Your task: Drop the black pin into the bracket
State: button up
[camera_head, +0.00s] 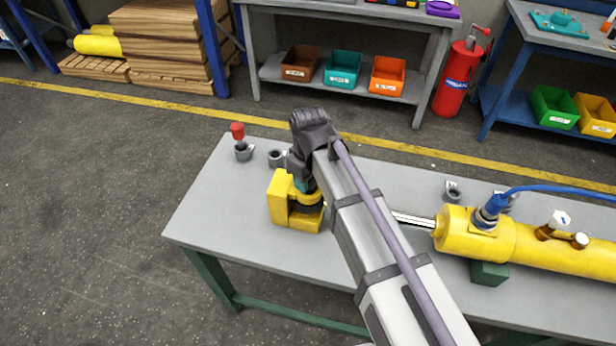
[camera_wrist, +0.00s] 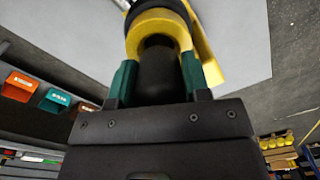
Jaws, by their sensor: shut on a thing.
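The yellow bracket (camera_head: 280,208) stands on the grey table, partly covered by my arm. My gripper (camera_head: 303,185) is directly over its ring-shaped part. In the wrist view, the green fingers of my gripper (camera_wrist: 160,82) are shut on the black pin (camera_wrist: 158,70), one on each side. The yellow ring of the bracket (camera_wrist: 152,20) lies just past the pin's far end and appears around it. I cannot tell how deep the pin sits in the ring. In the head view the pin is mostly hidden by my wrist.
A yellow cylinder (camera_head: 530,245) with a chrome rod (camera_head: 413,219) and blue hose (camera_head: 560,188) lies at the right. A red-topped piece (camera_head: 238,131) stands in a grey holder at the back left, near an empty grey cup (camera_head: 275,158). The table's left front (camera_head: 215,225) is clear.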

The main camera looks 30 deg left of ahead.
jog(key=shift+f, duration=0.15)
jog(key=o, duration=1.2)
notch_tip(320, 180, up, 11)
jog(key=p, duration=1.1)
jog(key=shift+w, duration=0.1)
jog(key=shift+f, duration=0.1)
